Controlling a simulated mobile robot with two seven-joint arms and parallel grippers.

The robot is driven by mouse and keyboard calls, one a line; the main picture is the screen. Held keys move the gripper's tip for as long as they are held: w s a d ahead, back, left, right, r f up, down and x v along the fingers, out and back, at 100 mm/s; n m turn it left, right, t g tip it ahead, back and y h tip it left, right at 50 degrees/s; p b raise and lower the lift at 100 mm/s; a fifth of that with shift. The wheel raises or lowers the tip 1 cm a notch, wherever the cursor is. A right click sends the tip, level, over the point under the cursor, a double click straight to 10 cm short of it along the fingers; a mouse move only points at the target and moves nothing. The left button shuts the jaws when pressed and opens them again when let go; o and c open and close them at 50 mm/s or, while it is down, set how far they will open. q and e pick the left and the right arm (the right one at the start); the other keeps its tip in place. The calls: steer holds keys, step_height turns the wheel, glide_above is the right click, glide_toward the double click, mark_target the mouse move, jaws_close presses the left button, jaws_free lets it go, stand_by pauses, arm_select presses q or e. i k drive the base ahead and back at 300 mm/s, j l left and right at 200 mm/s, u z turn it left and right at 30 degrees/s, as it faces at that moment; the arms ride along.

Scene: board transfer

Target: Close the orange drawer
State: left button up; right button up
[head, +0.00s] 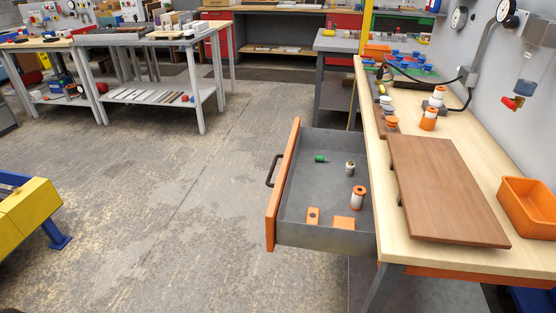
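The orange drawer (283,190) stands pulled out to the left from under the wooden workbench (425,252). Its orange front carries a dark handle (273,171) on the outer side. Inside the grey drawer box lie a green part (321,159), a small bulb-like part (350,168), an orange and white cylinder (358,197) and two orange blocks (313,216). Neither of my grippers shows in the head view.
A brown board (447,190) lies on the bench top, with an orange bin (528,207) to its right. Several small parts stand farther back. The floor (180,215) left of the drawer is clear. A yellow and blue structure (30,215) stands at the far left.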

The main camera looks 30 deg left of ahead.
mark_target(302, 182)
steer(key=i+j, duration=0.1)
steer(key=j, duration=0.25)
steer(key=i+j, duration=0.15)
steer(key=j, duration=0.15)
steer(key=i+j, duration=0.1)
steer(key=j, duration=0.25)
steer(key=i+j, duration=0.15)
steer(key=j, duration=0.2)
steer(key=i+j, duration=0.1)
steer(key=j, duration=0.2)
